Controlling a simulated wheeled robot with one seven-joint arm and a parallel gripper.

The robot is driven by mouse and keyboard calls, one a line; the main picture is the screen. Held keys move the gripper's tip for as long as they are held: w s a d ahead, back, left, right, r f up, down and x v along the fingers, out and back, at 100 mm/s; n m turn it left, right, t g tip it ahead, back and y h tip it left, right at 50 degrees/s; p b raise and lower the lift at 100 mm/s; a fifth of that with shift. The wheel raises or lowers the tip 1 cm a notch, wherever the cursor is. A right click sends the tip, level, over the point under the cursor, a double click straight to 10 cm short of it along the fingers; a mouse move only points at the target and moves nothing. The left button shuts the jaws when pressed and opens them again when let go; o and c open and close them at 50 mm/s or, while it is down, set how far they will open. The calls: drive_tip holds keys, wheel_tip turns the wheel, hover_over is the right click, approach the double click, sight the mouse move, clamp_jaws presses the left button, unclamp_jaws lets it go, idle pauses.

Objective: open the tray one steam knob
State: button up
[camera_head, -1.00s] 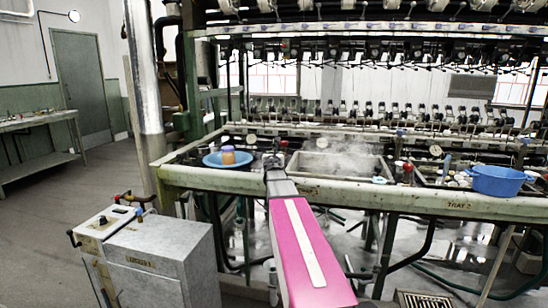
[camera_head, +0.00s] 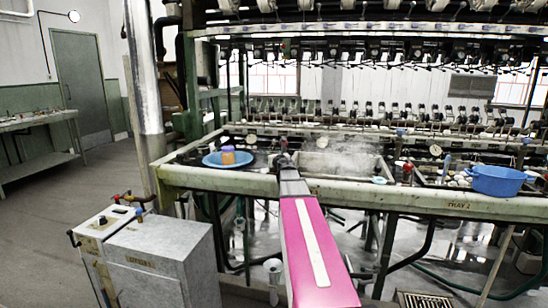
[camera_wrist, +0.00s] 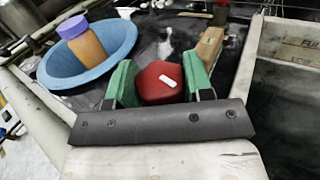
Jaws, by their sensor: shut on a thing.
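A red knob with a white mark (camera_wrist: 158,82) sits between the green fingers of my gripper (camera_wrist: 160,84) in the wrist view. The fingers are shut on the knob's two sides. The white mark slants across its top. In the head view my gripper (camera_head: 281,160) is at the front edge of the bench, left of the steaming basin (camera_head: 340,165). There the knob is hidden by my arm.
A blue bowl (camera_wrist: 62,75) with an orange jar (camera_wrist: 84,46) stands left of my gripper. A blue tub (camera_head: 497,182) stands on the bench at right. A grey cabinet (camera_head: 160,262) stands at front left.

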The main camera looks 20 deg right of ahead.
drive_tip(key=shift+n+y, duration=1.1)
drive_tip(key=shift+y, duration=0.9)
drive_tip(key=o, duration=0.9)
drive_tip(key=s, duration=0.3)
drive_tip(key=s+d, duration=0.1)
drive_tip(key=s, duration=0.6)
drive_tip(key=shift+s+d, duration=0.3)
drive_tip(key=shift+d, duration=0.05)
